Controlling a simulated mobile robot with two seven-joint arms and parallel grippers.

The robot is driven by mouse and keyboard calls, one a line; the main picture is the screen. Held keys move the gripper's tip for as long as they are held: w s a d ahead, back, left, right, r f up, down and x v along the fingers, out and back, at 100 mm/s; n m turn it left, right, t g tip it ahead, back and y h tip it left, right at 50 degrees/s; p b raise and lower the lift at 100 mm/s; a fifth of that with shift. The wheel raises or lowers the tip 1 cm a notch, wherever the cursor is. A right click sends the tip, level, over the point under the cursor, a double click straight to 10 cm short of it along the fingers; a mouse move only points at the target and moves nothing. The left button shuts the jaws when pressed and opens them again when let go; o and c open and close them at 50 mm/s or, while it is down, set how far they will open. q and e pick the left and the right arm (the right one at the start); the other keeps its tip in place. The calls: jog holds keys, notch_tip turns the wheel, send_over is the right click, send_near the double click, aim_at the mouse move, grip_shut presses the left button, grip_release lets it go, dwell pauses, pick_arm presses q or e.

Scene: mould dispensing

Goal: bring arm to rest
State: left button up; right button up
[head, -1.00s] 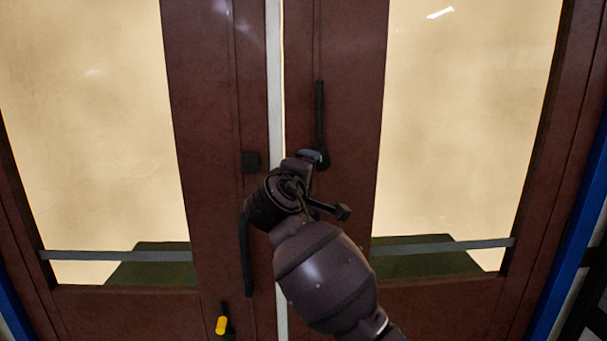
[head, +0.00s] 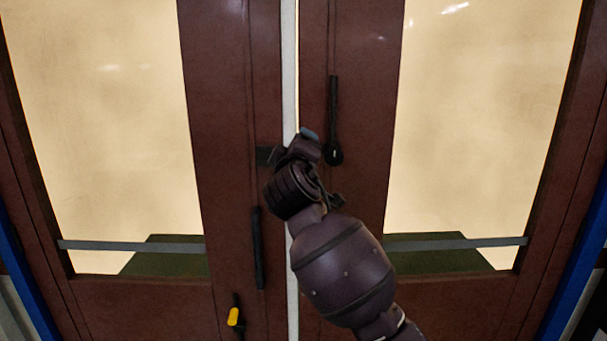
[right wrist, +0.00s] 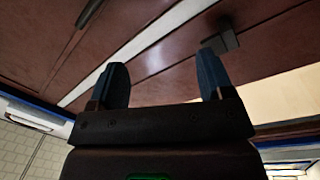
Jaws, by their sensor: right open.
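My right arm comes up from the bottom of the head view. My right gripper (head: 308,136) is in front of the gap between two dark red doors, beside the right door's black handle. In the right wrist view its two blue fingertips (right wrist: 162,83) stand wide apart with nothing between them. The left door (head: 225,130) and the right door (head: 360,130) have large pale glass panes. The right door's handle (head: 333,110) is vertical; the left door's handle (head: 257,250) is lower and partly beside my arm. My left gripper is not in view.
A dark block (head: 264,156) sits on the left door's edge, partly behind my gripper; it also shows in the right wrist view (right wrist: 220,42). A yellow-ended lever (head: 234,317) is low on the left door. Grey bars (head: 455,243) cross the panes. Blue posts flank the doors.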

jog(key=s+d+f+m+y, duration=0.1)
jog(key=s+d+f+m, duration=0.15)
jog(key=d+f, duration=0.45)
jog(key=s+d+f+m+g+y, duration=0.1)
jog(key=s+d+f+m+y, duration=0.2)
jog(key=f, duration=0.8)
jog(key=s+d+f+m, duration=0.1)
jog(key=s+d+f, duration=0.4)
jog(key=f, duration=0.4)
jog(key=s+d+f+m+g+h, duration=0.1)
jog(key=s+d+f, duration=0.3)
jog(key=s+f, duration=0.4)
jog(key=s+d+f+m+g+h, duration=0.1)
jog(key=s+d+f+g, duration=0.2)
jog(key=s+f, duration=0.6)
jog(key=s+d+f+m+g+h+b, duration=0.1)
jog(key=s+d+f+m+g, duration=0.1)
jog(key=s+d+f, duration=0.4)
jog(key=s+f, duration=0.2)
jog(key=s, duration=0.2)
jog(key=shift+s+d+f, duration=0.15)
jog(key=shift+s+d, duration=0.1)
jog(key=shift+s, duration=0.1)
jog(key=shift+c, duration=0.2)
